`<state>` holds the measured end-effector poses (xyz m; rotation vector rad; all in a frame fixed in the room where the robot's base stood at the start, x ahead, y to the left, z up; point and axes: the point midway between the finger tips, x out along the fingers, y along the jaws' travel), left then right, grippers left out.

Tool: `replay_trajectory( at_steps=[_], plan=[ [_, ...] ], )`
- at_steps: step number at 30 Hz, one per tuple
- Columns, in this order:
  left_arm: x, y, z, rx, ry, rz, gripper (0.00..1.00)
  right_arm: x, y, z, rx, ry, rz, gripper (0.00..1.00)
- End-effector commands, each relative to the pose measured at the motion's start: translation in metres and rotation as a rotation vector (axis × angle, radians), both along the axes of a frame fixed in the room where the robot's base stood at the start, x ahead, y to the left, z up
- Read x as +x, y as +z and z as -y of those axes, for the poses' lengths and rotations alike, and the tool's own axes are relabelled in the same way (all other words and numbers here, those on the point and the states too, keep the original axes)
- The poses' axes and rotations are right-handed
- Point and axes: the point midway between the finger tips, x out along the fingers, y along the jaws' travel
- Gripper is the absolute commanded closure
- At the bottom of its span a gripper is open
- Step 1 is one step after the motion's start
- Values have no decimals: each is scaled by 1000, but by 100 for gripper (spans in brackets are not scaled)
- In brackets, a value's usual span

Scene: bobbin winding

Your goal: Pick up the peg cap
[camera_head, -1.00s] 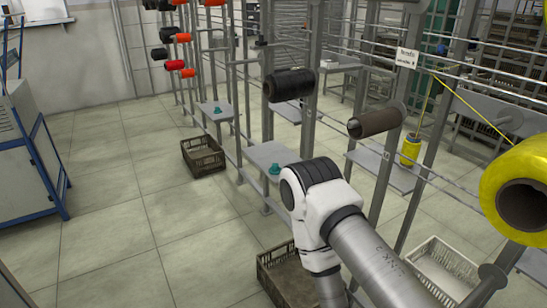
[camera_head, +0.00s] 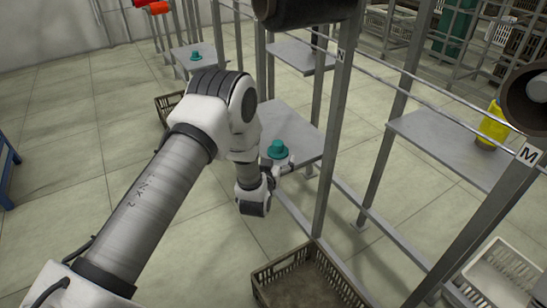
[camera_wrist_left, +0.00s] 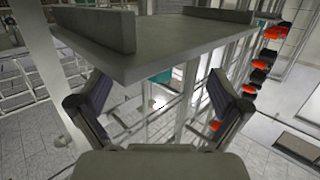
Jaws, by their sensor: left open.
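A teal peg cap (camera_head: 278,149) sits on a grey shelf plate (camera_head: 303,137) of the rack in the head view. My left gripper (camera_head: 288,170) is small and partly hidden by my own wrist there, close to the cap at the plate's near edge. I cannot tell whether it touches the cap. In the left wrist view my left gripper (camera_wrist_left: 160,105) is open, its two fingers wide apart with nothing held between them. A teal patch shows behind the fingers; I cannot tell whether it is the cap. My right gripper is not in view.
Another teal cap (camera_head: 196,56) sits on a farther shelf. A brown crate (camera_head: 300,275) stands on the floor by the rack, a white crate (camera_head: 500,275) at the right. Rack posts and rails rise right of my arm. A dark bobbin (camera_head: 300,10) hangs above.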

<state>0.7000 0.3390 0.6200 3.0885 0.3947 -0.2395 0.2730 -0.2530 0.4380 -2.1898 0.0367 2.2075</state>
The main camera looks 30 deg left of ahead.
Motion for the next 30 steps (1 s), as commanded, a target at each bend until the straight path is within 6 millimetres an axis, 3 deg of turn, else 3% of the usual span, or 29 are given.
replay_trajectory(
  at_steps=[7,15,18,20,30],
  plan=[
    [37,-12,-17,1,0,-1,0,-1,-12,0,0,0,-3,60],
    [43,-12,-18,0,0,-5,0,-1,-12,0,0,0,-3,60],
    [43,-12,-18,-1,0,-6,35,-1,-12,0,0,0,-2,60],
    [43,-12,-18,-1,0,-6,53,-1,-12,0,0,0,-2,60],
    [43,-12,-18,-1,0,-6,53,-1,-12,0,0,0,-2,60]
  ],
)
